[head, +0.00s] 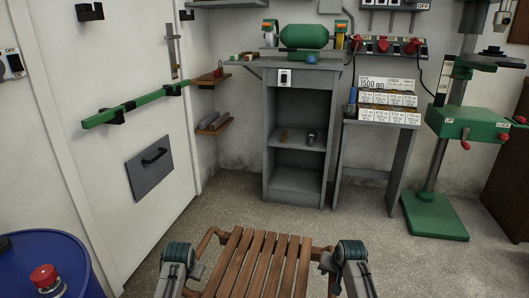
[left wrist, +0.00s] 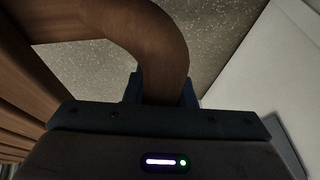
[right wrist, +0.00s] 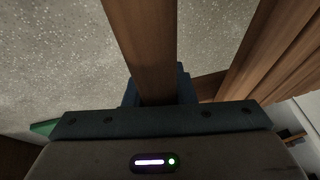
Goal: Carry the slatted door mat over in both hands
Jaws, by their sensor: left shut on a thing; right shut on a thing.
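The slatted door mat (head: 262,258) is brown wood with long slats and a curved bar on each side. It is in the lower middle of the head view, between my two grippers, and its near end is cut off. My left gripper (head: 196,262) is at the mat's left side, shut on the curved bar (left wrist: 165,50), which shows in the left wrist view. My right gripper (head: 338,262) is at the mat's right side, shut on a straight-looking wooden bar (right wrist: 145,50) in the right wrist view. Speckled floor shows below the bars in both wrist views.
A grey cabinet (head: 297,135) with a green grinder (head: 304,36) stands ahead. A green drill press (head: 434,215) stands at right, a blue barrel (head: 45,265) at lower left. A white door (head: 120,60) with a green bar (head: 135,105) is left. Floor (head: 300,222) before the cabinet is clear.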

